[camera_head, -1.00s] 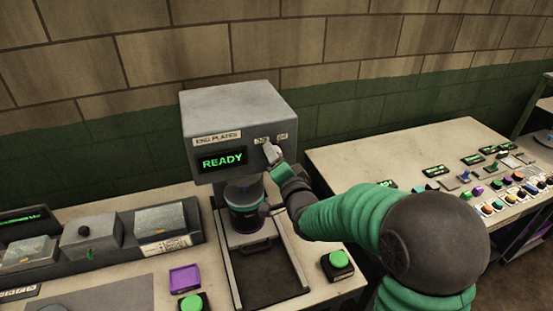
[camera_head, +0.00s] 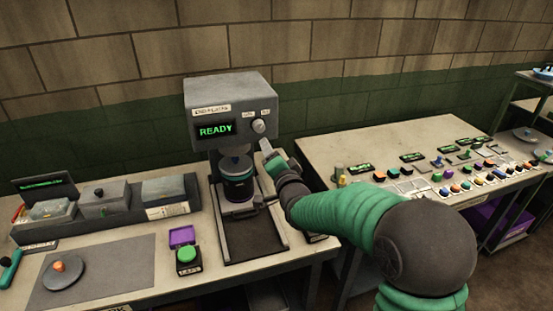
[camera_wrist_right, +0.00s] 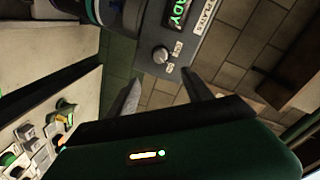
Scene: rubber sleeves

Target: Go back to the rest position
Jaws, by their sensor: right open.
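The grey machine (camera_head: 225,95) stands on the left bench with its green display reading READY. Its round knob (camera_head: 259,126) is on the front, right of the display. The knob also shows in the right wrist view (camera_wrist_right: 161,54). My right gripper (camera_head: 266,146) is just below the knob in the head view, apart from it. In the right wrist view, its two fingers (camera_wrist_right: 160,84) are spread with nothing between them. My right arm, in green sleeves, reaches in from the lower right. My left gripper is out of view.
A dark cylinder (camera_head: 237,180) sits under the machine's head. A green button (camera_head: 187,254) and a grey mat (camera_head: 120,262) with a round orange-knobbed lid are to its left. The right bench (camera_head: 400,140) holds several coloured buttons and small displays. A brick wall stands behind.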

